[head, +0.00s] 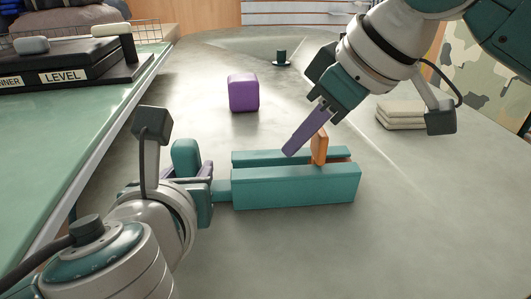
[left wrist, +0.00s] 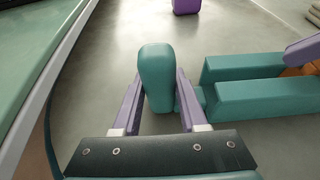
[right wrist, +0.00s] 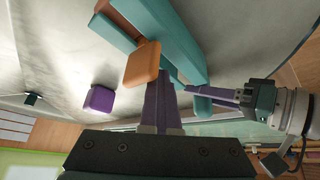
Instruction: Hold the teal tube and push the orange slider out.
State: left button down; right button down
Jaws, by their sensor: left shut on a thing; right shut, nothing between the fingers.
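The teal tube (head: 296,188) lies on the grey table as a long body with a slot along its top. Its upright teal handle (head: 185,157) is at the left end. My left gripper (left wrist: 158,82) is shut on this handle, one finger on each side. The orange slider (head: 319,147) stands up out of the slot, nearer the tube's right end; it also shows in the right wrist view (right wrist: 143,62). My right gripper (head: 290,151) is shut and empty, its fingertips over the slot just left of the slider. I cannot tell whether they touch it.
A purple block (head: 243,92) stands behind the tube. A dark cup (head: 281,57) is farther back, and folded cloths (head: 401,115) lie at the right. A green-topped counter (head: 60,150) runs along the left. The table right of the tube is clear.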

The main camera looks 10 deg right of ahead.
aim_at(329, 161)
pick_arm(q)
jog(key=shift+a+f, duration=0.1)
jog(key=shift+f, duration=0.05)
pick_arm(e)
jog(key=shift+s+d, duration=0.15)
jog(key=shift+d, duration=2.2)
jog(key=shift+a, duration=0.1)
jog(key=shift+a+r, duration=0.1)
jog(key=shift+r, duration=1.65)
jog(key=shift+r, duration=0.1)
jog(key=shift+a+r, duration=0.25)
jog(key=shift+r, duration=0.6)
jog(key=shift+a+r, duration=0.25)
jog(key=shift+r, duration=0.55)
